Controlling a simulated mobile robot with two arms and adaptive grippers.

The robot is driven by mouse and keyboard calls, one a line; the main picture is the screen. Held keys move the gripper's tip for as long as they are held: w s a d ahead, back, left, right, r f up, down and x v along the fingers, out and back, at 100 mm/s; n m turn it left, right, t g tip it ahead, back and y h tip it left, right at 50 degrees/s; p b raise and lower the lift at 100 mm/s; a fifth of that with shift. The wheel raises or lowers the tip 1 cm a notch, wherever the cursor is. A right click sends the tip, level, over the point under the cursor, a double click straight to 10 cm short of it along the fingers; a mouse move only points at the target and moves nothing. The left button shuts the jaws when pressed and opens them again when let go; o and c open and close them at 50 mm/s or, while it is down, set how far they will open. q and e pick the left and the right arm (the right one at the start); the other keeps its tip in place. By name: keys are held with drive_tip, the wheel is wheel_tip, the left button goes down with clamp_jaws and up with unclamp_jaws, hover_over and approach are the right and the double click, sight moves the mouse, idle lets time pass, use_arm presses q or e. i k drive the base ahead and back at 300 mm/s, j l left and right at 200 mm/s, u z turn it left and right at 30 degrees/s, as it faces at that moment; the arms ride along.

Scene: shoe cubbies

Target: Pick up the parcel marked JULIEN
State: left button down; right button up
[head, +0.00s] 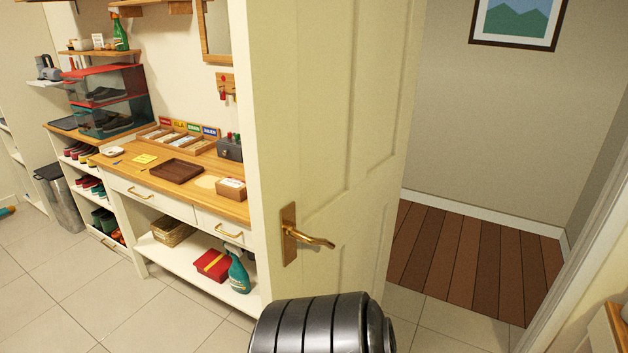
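No parcel with a readable JULIEN mark shows in the head view. A red box with a yellow band (213,264) lies on the low shelf under the desk; I see no name on it. A sorting tray (178,139) at the back of the desk has several coloured name tags behind it. The blue tag (210,132) at its right end is too small to read surely. Neither of my grippers is in view.
A cream door (335,130) with a brass handle (305,238) stands open before me, beside the desk (135,170). A doorway right of it leads to a wooden floor (470,260). Shoe cubbies (88,185) and a bin (60,200) stand left.

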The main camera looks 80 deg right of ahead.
sight(233, 187)
drive_tip(key=i+l+z, duration=0.1)
drive_tip(key=z, duration=0.35)
drive_tip(key=i+z, duration=0.2)
drive_tip(key=z, duration=0.3)
drive_tip(key=i+z, duration=0.2)
drive_tip(key=z, duration=0.25)
drive_tip(key=i+z, duration=0.15)
drive_tip(key=z, duration=0.35)
drive_tip(key=i+j+z, duration=0.15)
drive_tip(key=z, duration=0.3)
drive_tip(key=i+j+z, duration=0.15)
drive_tip(key=z, duration=0.2)
drive_tip(key=i, duration=0.1)
